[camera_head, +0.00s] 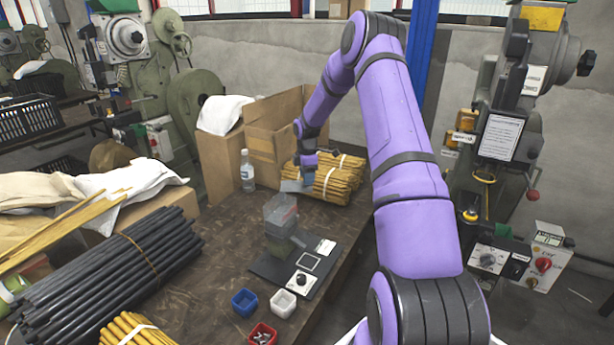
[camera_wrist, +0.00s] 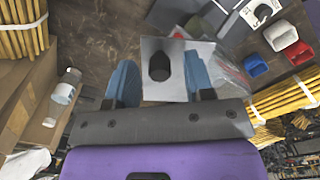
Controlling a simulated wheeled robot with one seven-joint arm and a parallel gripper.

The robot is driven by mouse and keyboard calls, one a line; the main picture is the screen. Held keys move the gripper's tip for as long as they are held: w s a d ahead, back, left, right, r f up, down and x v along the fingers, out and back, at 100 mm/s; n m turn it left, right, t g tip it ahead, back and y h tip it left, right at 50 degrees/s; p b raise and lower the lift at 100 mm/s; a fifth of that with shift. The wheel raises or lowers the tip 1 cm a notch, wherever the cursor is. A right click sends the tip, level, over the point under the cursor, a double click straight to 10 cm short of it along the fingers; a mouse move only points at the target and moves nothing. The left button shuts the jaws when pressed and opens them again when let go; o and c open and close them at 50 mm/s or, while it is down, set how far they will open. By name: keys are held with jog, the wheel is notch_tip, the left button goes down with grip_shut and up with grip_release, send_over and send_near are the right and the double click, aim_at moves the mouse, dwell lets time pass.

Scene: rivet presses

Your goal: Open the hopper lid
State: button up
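The hopper (camera_head: 279,222) is a small clear-grey box on a dark base plate on the bench. In the wrist view, the hopper lid (camera_wrist: 183,90) is a pale flat plate with an upright black knob (camera_wrist: 160,66). My gripper (camera_head: 297,186) is beyond the hopper in the head view, near the yellow rod bundle. In the wrist view, the blue fingers of my gripper (camera_wrist: 159,80) are spread wide, with the knob showing between them and clear space on both sides. I cannot tell the height of the fingers above the lid.
A yellow rod bundle (camera_head: 335,178), a bottle (camera_head: 247,172) and cardboard boxes (camera_head: 275,130) stand behind. Blue (camera_head: 244,302), white (camera_head: 283,303) and red (camera_head: 263,335) bins sit in front. Black rods (camera_head: 110,265) lie left. Bare bench (camera_head: 217,250) shows between the rods and the base plate.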

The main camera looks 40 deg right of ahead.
notch_tip(320, 180, up, 11)
dwell(0.6)
jog(key=shift+f, duration=0.1)
dwell(0.3)
jog(key=s+a+r+m+t+h, duration=0.1)
jog(key=s+a+r+m, duration=0.2)
jog(key=s+a+r, duration=0.6)
jog(key=s+a+r+m+t+h, duration=0.1)
jog(key=s+a+r+m, duration=0.35)
jog(key=a+r, duration=0.8)
jog(key=s+a+m+t, duration=0.1)
jog(key=s+a, duration=0.2)
jog(key=s, duration=0.5)
jog(key=s+a+r+m+t+y, duration=0.1)
jog(key=s+a+m, duration=0.1)
jog(key=s, duration=0.7)
jog(key=s+a+r+m+t+y, duration=0.1)
jog(key=s+a+m, duration=0.1)
jog(key=s+a, duration=0.3)
jog(key=s, duration=0.4)
